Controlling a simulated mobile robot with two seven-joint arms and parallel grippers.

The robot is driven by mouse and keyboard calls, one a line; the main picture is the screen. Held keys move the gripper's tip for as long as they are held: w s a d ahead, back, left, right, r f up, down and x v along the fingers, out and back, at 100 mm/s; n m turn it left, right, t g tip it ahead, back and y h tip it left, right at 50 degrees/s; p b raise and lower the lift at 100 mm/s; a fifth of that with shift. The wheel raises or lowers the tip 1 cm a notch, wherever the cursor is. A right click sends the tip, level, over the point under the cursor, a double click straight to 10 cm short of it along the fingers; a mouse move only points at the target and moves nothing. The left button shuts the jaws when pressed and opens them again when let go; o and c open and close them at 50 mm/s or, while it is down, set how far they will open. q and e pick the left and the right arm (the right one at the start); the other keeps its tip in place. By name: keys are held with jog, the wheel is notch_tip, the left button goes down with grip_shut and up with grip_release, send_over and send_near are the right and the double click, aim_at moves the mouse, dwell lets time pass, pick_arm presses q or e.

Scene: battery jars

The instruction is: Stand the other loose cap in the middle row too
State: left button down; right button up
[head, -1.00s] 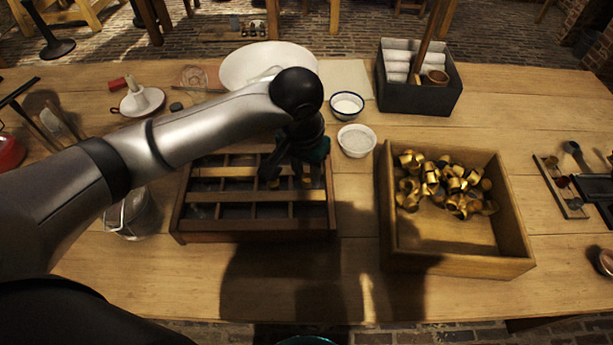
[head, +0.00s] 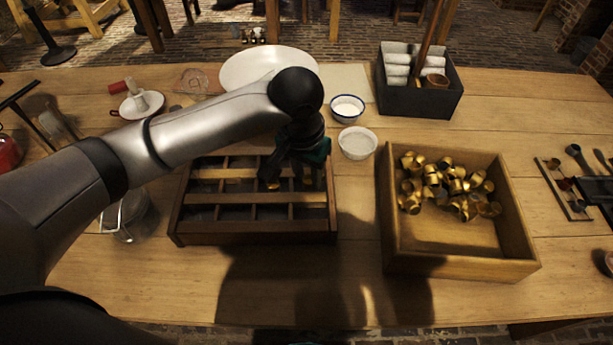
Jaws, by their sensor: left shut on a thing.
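The dark wooden divided tray (head: 255,238) lies left of centre on the table, with rows of small compartments. My left gripper (head: 288,184) points down over its right part, around the middle and back rows. It is shut on a cap, which the fingers mostly hide; small gold glints show at the fingertips. I cannot tell whether the cap touches the tray floor. Several loose brass caps (head: 458,186) lie heaped in the open wooden box (head: 460,266) to the right. My right gripper is not in view.
A small white bowl (head: 357,143) and a blue-rimmed bowl (head: 347,108) stand just behind the tray's right end. A large white plate (head: 250,65) is at the back. A dark crate (head: 420,100) with white rolls stands back right. The front table strip is clear.

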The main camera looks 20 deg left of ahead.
aim_at(307, 186)
pick_arm(q)
jog(key=c, duration=0.9)
grip_release()
jog(key=shift+s+f, duration=0.25)
jog(key=shift+f, duration=0.35)
jog(key=shift+s+f, duration=0.25)
jog(key=shift+f, duration=0.3)
jog(key=shift+r+p, duration=0.45)
jog(key=shift+p, duration=0.15)
jog(key=r, duration=0.1)
jog(key=r+p, duration=0.1)
jog(key=r, duration=0.2)
jog(key=shift+w+r, duration=0.35)
jog(key=shift+w, duration=0.05)
jog(key=r, duration=0.2)
jog(key=r+p, duration=0.1)
jog(key=r, duration=0.2)
jog(key=s+r, duration=0.1)
jog(key=r, duration=0.1)
jog(key=shift+s+a+r, duration=0.1)
jog(key=shift+a+r, duration=0.1)
jog(key=shift+r, duration=0.2)
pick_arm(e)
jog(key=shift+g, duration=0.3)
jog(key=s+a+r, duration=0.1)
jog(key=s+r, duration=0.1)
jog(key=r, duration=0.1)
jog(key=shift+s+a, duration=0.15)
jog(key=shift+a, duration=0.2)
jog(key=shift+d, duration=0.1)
